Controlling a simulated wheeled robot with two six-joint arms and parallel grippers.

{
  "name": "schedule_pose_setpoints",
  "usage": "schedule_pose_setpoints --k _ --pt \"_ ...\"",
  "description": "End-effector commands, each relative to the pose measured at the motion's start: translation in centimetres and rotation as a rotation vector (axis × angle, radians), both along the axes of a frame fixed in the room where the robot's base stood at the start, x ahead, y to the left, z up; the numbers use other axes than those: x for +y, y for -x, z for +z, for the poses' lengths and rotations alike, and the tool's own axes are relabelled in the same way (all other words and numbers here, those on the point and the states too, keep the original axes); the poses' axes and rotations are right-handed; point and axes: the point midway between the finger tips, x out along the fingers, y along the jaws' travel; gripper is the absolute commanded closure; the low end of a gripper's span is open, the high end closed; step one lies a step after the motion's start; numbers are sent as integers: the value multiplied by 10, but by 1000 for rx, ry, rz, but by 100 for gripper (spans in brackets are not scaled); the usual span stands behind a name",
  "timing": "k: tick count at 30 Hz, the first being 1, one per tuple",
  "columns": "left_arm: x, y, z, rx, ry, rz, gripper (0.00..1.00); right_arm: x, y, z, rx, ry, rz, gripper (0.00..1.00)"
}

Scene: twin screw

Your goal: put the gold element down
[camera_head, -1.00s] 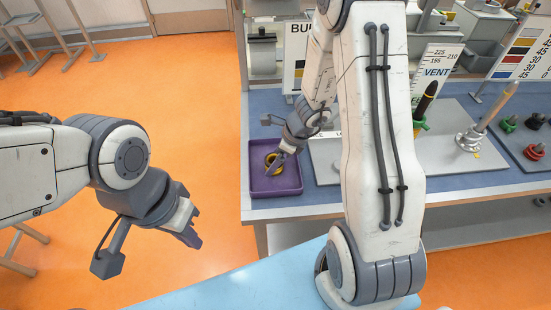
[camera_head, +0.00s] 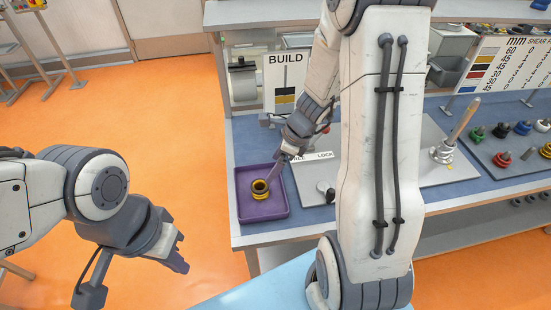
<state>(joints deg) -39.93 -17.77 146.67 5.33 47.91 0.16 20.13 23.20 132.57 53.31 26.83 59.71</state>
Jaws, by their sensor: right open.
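The gold element (camera_head: 260,190), a short ring-shaped piece with a dark open centre, sits in the purple tray (camera_head: 281,208) on the blue bench. My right gripper (camera_head: 271,179) reaches down over the tray from the upper right. It is open, with its fingers close by the right side of the gold element. I cannot tell whether a finger touches it. My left gripper (camera_head: 178,252) hangs over the orange floor at the left, away from the bench. The gap between its fingers is not clear from this angle.
A grey board (camera_head: 425,178) lies right of the tray, with a tilted wooden-handled post (camera_head: 460,126) on it. My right arm hides part of the board. A "BUILD" sign (camera_head: 286,78) stands behind the tray. Another board at far right holds several coloured pieces.

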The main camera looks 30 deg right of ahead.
Motion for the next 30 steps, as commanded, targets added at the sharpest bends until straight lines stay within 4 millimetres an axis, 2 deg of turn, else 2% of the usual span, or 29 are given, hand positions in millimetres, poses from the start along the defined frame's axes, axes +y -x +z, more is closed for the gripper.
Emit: schedule_pose_setpoints --k 2,5,8,9,11,12,15,18,22,25,30 --pt "0 0 2 0 0 0 100 2 2 7 -5 4 25 6" --pt "0 0 2 0 0 0 100 26 6 19 -36 28 189 6" --pt "0 0 2 0 0 0 100 75 23 40 -104 77 555 6" --pt "0 0 2 0 0 0 100 97 36 50 -140 104 748 6" --pt "0 0 2 0 0 0 100 129 61 65 -201 144 1062 6" --pt "0 0 2 0 0 0 100 146 80 74 -241 172 1275 6" --pt "0 0 2 0 0 0 100 173 127 92 -338 238 1780 6" --pt "0 0 2 0 0 0 100 183 166 104 -419 296 2207 6" --pt "0 0 2 0 0 0 100 182 196 113 -486 354 2591 6" --pt "0 0 2 0 0 0 100 180 206 116 -510 380 2745 6" --pt "0 0 2 0 0 0 100 178 209 117 -517 389 2807 6"
